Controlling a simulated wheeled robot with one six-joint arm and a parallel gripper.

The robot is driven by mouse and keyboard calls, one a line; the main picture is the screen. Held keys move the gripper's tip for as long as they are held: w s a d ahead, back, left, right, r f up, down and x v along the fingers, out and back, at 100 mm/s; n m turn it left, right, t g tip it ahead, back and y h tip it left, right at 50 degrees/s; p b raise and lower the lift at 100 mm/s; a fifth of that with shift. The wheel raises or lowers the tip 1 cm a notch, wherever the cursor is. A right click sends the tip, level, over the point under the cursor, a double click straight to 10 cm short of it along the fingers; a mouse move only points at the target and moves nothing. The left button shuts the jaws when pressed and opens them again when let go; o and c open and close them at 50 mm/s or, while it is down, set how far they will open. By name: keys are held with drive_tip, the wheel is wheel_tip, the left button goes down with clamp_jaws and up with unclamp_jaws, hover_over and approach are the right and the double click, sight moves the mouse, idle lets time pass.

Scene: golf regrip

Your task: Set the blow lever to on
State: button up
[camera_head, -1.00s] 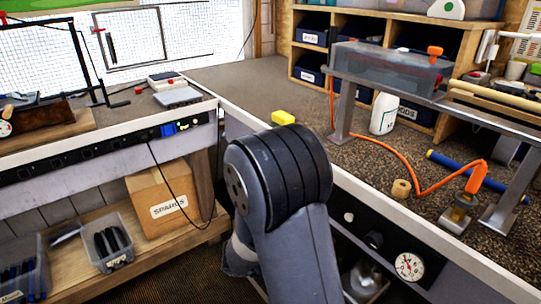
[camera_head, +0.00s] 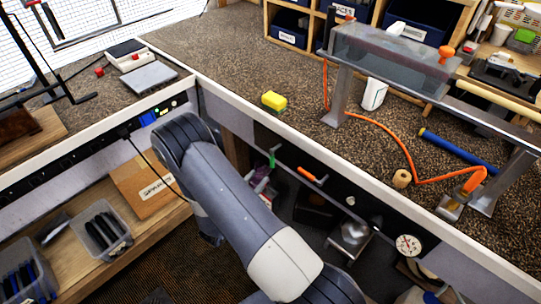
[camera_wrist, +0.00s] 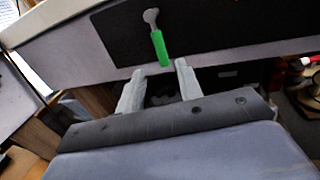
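Two levers show on the dark panel along the front of the right bench in the head view: a green one (camera_head: 271,160) and an orange one (camera_head: 312,177). No readable label tells which is the blow lever. In the wrist view the green lever (camera_wrist: 159,47) hangs down and slightly right from a grey pivot. My gripper (camera_wrist: 160,67) has its two pale fingers apart, just below the lever's lower end, with nothing held between them. I cannot tell whether a finger touches the lever.
A pressure gauge (camera_head: 407,245) and a round knob sit farther right along the panel. An orange hose (camera_head: 385,133) runs to a nozzle at right. Open shelving lies below the panel.

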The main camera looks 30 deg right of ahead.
sight(271, 163)
drive_tip(key=p+x, duration=0.2)
drive_tip(key=x, duration=0.7)
drive_tip(key=shift+w+d, duration=0.2)
drive_tip(key=shift+d, duration=0.1)
clamp_jaws()
